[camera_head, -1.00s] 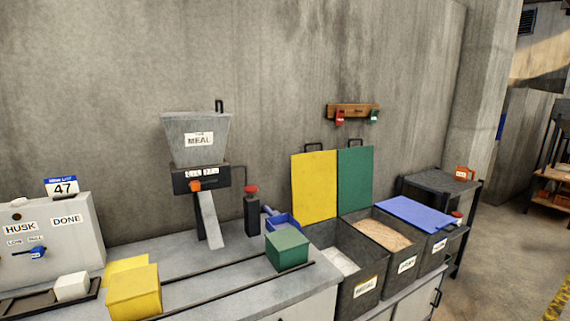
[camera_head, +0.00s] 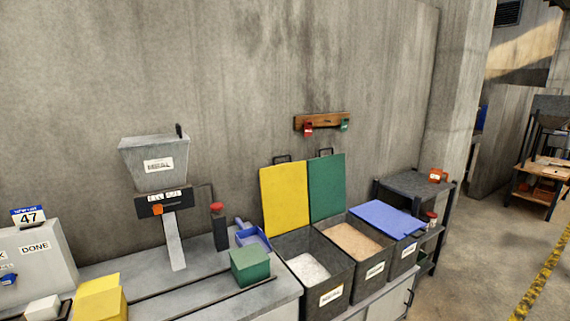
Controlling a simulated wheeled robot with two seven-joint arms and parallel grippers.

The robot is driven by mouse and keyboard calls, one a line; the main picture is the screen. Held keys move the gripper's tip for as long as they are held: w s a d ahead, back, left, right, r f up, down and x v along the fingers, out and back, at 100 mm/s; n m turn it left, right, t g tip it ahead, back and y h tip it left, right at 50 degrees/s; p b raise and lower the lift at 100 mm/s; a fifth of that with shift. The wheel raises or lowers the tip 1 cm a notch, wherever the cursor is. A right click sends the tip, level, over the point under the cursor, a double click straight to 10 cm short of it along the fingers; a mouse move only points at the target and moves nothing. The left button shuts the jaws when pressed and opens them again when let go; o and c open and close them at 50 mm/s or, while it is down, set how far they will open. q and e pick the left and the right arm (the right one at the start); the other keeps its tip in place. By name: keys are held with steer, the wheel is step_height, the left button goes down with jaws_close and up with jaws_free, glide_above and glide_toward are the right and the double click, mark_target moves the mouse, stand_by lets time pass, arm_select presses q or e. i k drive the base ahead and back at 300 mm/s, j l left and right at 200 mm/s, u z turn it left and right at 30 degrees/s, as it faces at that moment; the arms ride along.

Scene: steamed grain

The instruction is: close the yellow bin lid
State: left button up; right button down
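The yellow lid (camera_head: 285,199) stands open, upright against the wall behind its bin. Its dark handle (camera_head: 283,159) is at the top edge. The bin below it (camera_head: 322,303) is dark grey, labelled, and holds pale white meal (camera_head: 308,268). The green lid (camera_head: 327,187) also stands open beside it, over a bin of tan grain (camera_head: 352,240). The blue lid (camera_head: 386,217) lies flat over the rightmost bin (camera_head: 403,262). Neither of my grippers shows in the head view.
A grey hopper (camera_head: 160,162) with a chute stands on the counter at left. A blue scoop (camera_head: 252,238) and a green box (camera_head: 250,266) sit just left of the bins. A yellow box (camera_head: 98,303) is at the lower left. A dark shelf (camera_head: 413,184) stands at right; open floor lies beyond.

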mark_target(284, 186)
steer(key=i+l+z, duration=0.2)
steer(key=i+l, duration=0.2)
steer(key=i+l+z, duration=0.2)
steer(key=i+l, duration=0.15)
steer(key=i, duration=0.15)
